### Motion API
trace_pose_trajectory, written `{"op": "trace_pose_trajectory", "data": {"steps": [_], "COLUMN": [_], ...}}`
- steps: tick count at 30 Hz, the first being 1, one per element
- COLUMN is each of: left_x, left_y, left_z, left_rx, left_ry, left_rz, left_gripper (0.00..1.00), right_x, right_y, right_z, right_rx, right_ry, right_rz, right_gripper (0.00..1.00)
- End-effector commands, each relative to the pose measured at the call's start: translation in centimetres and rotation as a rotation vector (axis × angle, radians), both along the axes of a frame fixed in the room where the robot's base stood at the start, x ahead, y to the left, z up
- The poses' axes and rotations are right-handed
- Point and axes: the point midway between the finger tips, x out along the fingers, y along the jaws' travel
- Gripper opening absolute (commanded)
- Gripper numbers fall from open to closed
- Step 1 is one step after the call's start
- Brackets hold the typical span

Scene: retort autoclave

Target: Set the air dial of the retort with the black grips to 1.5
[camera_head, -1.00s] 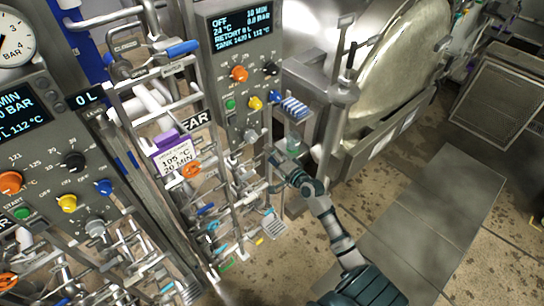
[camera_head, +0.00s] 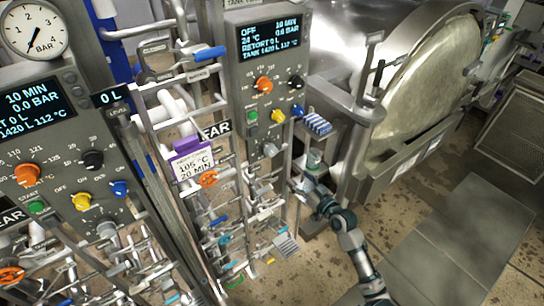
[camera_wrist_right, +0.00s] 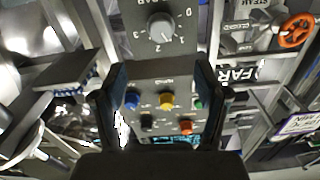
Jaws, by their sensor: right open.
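The retort panel (camera_head: 247,98) at the centre of the head view has a grey air dial (camera_head: 270,150) at its bottom. In the right wrist view this dial (camera_wrist_right: 162,28) sits above and beyond the fingertips, with a scale from 0 to 3 BAR. Its pointer seems to lie between 1 and 2, but is too small to read exactly. My right gripper (camera_head: 301,186) is open and empty, below and right of the dial, apart from it. Both fingers show in the right wrist view (camera_wrist_right: 160,80). Black-tipped levers (camera_head: 379,73) stand right of the panel. My left gripper is not in view.
Orange (camera_head: 264,85), black, green, yellow and blue knobs sit above the dial. A second panel (camera_head: 60,150) with similar knobs stands at the left. Pipes and valves (camera_head: 240,215) crowd the space below. A blue-striped part (camera_head: 318,123) is just right of the panel.

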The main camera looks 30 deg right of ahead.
Motion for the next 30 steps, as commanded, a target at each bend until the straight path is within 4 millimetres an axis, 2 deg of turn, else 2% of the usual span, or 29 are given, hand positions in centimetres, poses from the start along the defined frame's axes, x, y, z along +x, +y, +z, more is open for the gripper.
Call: {"op": "trace_pose_trajectory", "data": {"steps": [4,7,21,27,30], "left_x": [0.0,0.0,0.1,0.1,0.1], "left_y": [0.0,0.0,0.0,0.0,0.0], "left_z": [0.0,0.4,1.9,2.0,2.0], "left_rx": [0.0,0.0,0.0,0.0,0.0], "left_ry": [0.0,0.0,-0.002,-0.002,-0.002], "left_rz": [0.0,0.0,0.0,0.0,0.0], "left_gripper": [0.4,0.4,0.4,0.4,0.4], "right_x": [0.3,1.7,12.5,15.7,16.6], "right_y": [0.0,0.1,1.0,1.2,1.3], "right_z": [0.2,0.4,0.3,0.2,0.2], "right_rx": [-0.079,-0.076,-0.071,-0.074,-0.074], "right_ry": [-0.008,-0.01,-0.01,-0.008,-0.009], "right_rz": [-0.001,-0.002,-0.001,0.0,0.0], "right_gripper": [0.73,0.73,0.73,0.73,0.73]}}
